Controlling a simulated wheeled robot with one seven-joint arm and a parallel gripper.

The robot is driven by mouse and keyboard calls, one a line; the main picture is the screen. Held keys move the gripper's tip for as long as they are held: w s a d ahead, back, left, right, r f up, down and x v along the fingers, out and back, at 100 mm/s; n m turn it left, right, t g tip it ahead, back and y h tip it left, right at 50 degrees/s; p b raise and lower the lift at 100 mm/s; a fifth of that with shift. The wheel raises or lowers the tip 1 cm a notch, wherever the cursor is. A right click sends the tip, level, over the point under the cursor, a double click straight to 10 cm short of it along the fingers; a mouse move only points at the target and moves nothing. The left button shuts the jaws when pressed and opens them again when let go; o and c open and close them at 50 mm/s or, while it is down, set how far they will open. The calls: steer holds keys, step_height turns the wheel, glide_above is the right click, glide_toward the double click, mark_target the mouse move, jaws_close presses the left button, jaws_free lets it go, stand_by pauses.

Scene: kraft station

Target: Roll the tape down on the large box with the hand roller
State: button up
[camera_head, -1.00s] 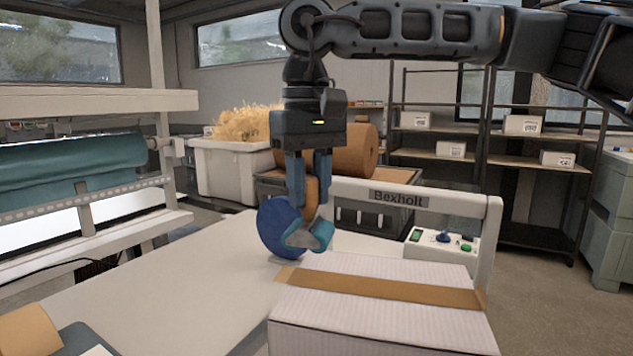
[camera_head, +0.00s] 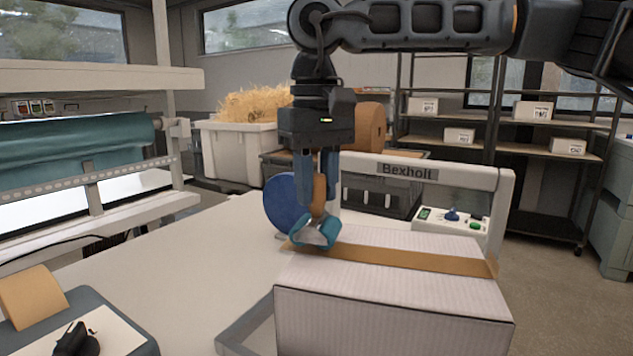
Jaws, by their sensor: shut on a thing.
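The large box (camera_head: 395,312) is white, with a brown tape strip (camera_head: 410,257) across its top. My gripper (camera_head: 317,205) points down over the box's far left corner, at the left end of the tape. It is shut on the hand roller (camera_head: 319,190), whose orange-brown handle shows between the fingers. A teal and grey part (camera_head: 314,233) at the lower end is low over the tape's left end. I cannot tell whether it touches the tape. The fingers partly hide the roller.
A blue disc (camera_head: 283,203) stands close behind and left of my gripper. A white frame marked Bexholt (camera_head: 407,171) and a button panel (camera_head: 452,217) stand behind the box. A grey tray (camera_head: 142,340) lies at the lower left. The table (camera_head: 190,255) between is clear.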

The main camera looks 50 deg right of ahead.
steer(key=shift+f+b, duration=0.45)
steer(key=shift+f, duration=0.1)
stand_by(0.6)
steer(key=shift+s, duration=0.1)
stand_by(0.4)
steer(key=shift+s+d, duration=0.3)
steer(key=shift+s, duration=0.35)
steer(key=shift+s+d, duration=0.35)
steer(key=shift+s, duration=0.35)
steer(key=shift+s+d, duration=0.3)
steer(key=shift+s, duration=0.35)
steer(key=shift+s+d, duration=0.1)
steer(key=shift+s+d+f, duration=0.1)
steer(key=shift+s+d, duration=0.1)
steer(key=shift+s, duration=0.3)
steer(key=shift+s+d, duration=0.2)
steer(key=shift+s, duration=0.25)
steer(key=shift+s, duration=0.1)
